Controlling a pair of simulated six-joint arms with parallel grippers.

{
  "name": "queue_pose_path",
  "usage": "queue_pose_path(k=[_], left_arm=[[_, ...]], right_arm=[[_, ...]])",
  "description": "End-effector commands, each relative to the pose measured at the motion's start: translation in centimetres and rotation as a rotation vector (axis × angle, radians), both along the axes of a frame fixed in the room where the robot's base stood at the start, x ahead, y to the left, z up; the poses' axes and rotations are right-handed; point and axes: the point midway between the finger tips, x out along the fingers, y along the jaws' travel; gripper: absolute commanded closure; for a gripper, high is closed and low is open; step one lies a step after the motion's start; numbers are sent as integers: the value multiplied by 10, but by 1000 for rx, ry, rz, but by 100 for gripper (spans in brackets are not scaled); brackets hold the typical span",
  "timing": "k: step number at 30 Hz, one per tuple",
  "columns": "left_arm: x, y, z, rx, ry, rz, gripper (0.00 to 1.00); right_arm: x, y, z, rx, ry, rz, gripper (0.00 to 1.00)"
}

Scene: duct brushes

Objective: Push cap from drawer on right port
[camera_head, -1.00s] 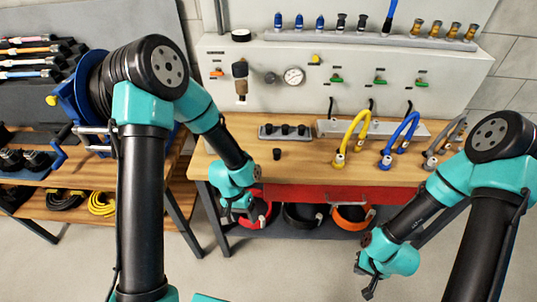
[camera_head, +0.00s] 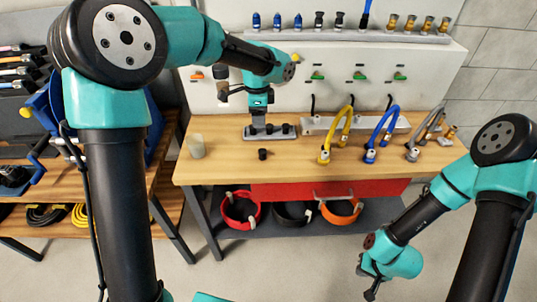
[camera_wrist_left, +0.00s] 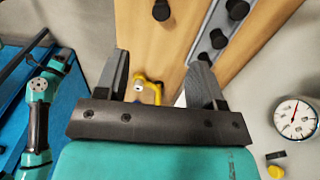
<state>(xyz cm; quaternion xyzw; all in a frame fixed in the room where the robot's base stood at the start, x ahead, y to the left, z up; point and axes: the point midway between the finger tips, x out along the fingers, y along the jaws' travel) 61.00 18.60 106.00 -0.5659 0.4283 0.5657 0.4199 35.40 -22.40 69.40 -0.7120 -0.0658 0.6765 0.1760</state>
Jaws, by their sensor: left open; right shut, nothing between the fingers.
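My left gripper (camera_head: 257,128) is open, pointing down over the bench at the grey rack (camera_head: 270,135) of black caps. Its two fingers (camera_wrist_left: 160,82) stand apart in the left wrist view, with no cap visible between them. Several black caps sit in the rack, seen also in the left wrist view (camera_wrist_left: 218,38). A loose black cap (camera_head: 263,154) stands on the wood in front of the rack. The red drawer (camera_head: 370,188) under the bench top appears shut. My right gripper (camera_head: 370,284) is shut and empty, low in front of the bench. I cannot tell which port is the right port.
Yellow (camera_head: 336,135), blue (camera_head: 380,137) and grey (camera_head: 426,137) hoses arch over the bench from a grey block. A pale cup (camera_head: 196,146) stands at the left bench end. Hose coils lie on the lower shelf (camera_head: 280,229). The front bench strip is mostly clear.

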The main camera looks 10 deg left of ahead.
Motion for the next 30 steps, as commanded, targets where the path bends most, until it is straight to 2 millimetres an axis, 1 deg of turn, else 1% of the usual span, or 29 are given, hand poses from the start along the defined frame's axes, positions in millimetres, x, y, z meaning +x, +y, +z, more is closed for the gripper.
queue_pose_path(k=[2, 10, 14, 17, 20, 30], left_arm=[[2, -3, 2, 9, -8, -14, 38], [2, -3, 1, 11, -8, -13, 38], [2, -3, -3, 11, -6, -13, 38], [2, -3, -14, 12, -5, -12, 38], [2, -3, -29, 11, -4, -12, 38], [2, -3, -87, 11, -4, -13, 38]], right_arm=[[0, 0, 0, 0, 0, 0, 100], [0, 0, 0, 0, 0, 0, 100], [0, 0, 0, 0, 0, 0, 100], [0, 0, 0, 0, 0, 0, 100], [0, 0, 0, 0, 0, 0, 100], [0, 0, 0, 0, 0, 0, 100]])
